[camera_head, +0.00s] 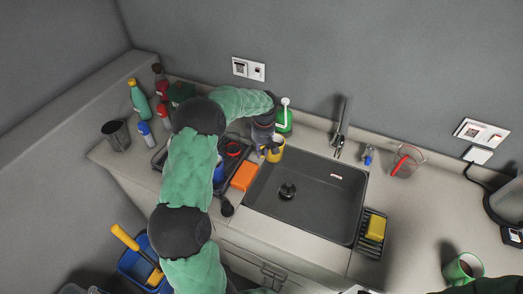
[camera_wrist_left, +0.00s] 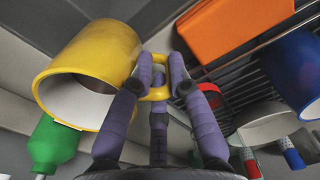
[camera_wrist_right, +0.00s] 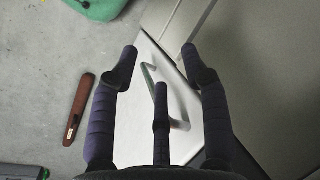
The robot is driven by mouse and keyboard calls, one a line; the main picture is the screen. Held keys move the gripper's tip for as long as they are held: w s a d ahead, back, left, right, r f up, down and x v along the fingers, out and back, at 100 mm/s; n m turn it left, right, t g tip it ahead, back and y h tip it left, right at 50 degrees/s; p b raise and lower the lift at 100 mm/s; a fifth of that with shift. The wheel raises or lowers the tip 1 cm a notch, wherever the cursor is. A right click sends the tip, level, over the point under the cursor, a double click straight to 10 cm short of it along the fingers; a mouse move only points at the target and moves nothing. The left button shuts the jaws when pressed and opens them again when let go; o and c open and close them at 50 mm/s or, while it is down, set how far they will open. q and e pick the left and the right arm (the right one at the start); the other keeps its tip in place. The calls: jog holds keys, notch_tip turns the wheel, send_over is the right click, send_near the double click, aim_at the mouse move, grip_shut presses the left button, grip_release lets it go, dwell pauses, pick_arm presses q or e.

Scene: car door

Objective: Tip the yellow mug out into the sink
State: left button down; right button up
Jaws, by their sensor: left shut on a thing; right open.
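The yellow mug (camera_head: 277,150) is at the back left corner of the sink (camera_head: 318,203) in the head view. My left gripper (camera_head: 265,147) is at the mug's left side. In the left wrist view the yellow mug (camera_wrist_left: 112,50) shows its white inside, and the fingers of my left gripper (camera_wrist_left: 158,75) are shut on its handle. I cannot see any contents in it. The sink is dark grey, with a black drain piece in it. My right gripper (camera_wrist_right: 160,55) is open and empty in the right wrist view, over the floor and a cabinet front with a handle.
An orange block (camera_head: 244,176) and a dish rack (camera_head: 160,160) are left of the sink. The faucet (camera_head: 341,128) stands behind it. A yellow sponge (camera_head: 376,228) is right of it. A green mug (camera_head: 462,269) is at the lower right.

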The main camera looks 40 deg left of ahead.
pick_arm(q)
jog(key=d+t+y+b, duration=0.1)
jog(key=y+b, duration=0.2)
jog(key=b, duration=0.2)
jog(key=s+d+t+y+b, duration=0.1)
jog(key=d+y+b, duration=0.1)
jog(key=b, duration=0.3)
jog(key=s+d+f+t+y+b, duration=0.1)
jog(key=d+y+b, duration=0.1)
jog(key=y+b, duration=0.2)
jog(key=shift+f+t+b, duration=0.1)
jog(key=shift+t+b, duration=0.2)
jog(key=shift+b, duration=0.4)
dwell(2.4)
jog(key=shift+n+y+b, duration=0.4)
jog(key=shift+n+b, duration=0.2)
jog(key=shift+b, duration=1.55)
jog(key=shift+d+f+t+y+b, duration=0.15)
jog(key=shift+t+y+b, duration=0.25)
jog(key=shift+b, duration=1.45)
